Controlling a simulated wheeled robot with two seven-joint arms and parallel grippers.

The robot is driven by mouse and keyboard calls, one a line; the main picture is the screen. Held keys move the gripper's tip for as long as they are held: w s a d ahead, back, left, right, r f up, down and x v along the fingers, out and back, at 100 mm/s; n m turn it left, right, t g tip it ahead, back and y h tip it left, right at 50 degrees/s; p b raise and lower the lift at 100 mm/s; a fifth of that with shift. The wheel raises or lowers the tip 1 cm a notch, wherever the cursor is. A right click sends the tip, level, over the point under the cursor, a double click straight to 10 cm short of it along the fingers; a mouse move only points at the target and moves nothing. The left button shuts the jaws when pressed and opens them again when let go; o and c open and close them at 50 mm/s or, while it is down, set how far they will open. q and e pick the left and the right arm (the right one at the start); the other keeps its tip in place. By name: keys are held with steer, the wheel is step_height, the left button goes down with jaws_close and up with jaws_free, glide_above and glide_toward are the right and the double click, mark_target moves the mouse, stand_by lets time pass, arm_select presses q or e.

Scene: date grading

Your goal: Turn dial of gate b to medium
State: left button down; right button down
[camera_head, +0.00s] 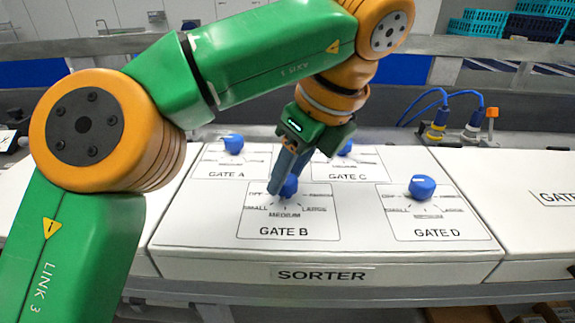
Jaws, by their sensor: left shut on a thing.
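The blue dial of gate B (291,186) stands on the white sorter panel (330,264), above the printed words small, medium and large. My left gripper (283,186) reaches down from above and is shut on this dial. Its fingers cover part of the dial, so I cannot tell where its pointer stands. The label GATE B is readable just below. My right gripper is not in the view.
The dials of gate A (232,143), gate C (345,147) and gate D (421,187) sit around gate B on the same panel. Blue cables with plugs (438,124) stand behind the panel. Blue crates (480,26) are at the back right.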

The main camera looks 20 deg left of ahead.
arm_select(q)
steer(key=shift+w+n+g, duration=0.1)
steer(key=shift+n+g, duration=0.3)
steer(key=shift+n, duration=1.2)
steer(key=shift+c, duration=2.2)
jaws_free()
steer(key=shift+d, duration=0.1)
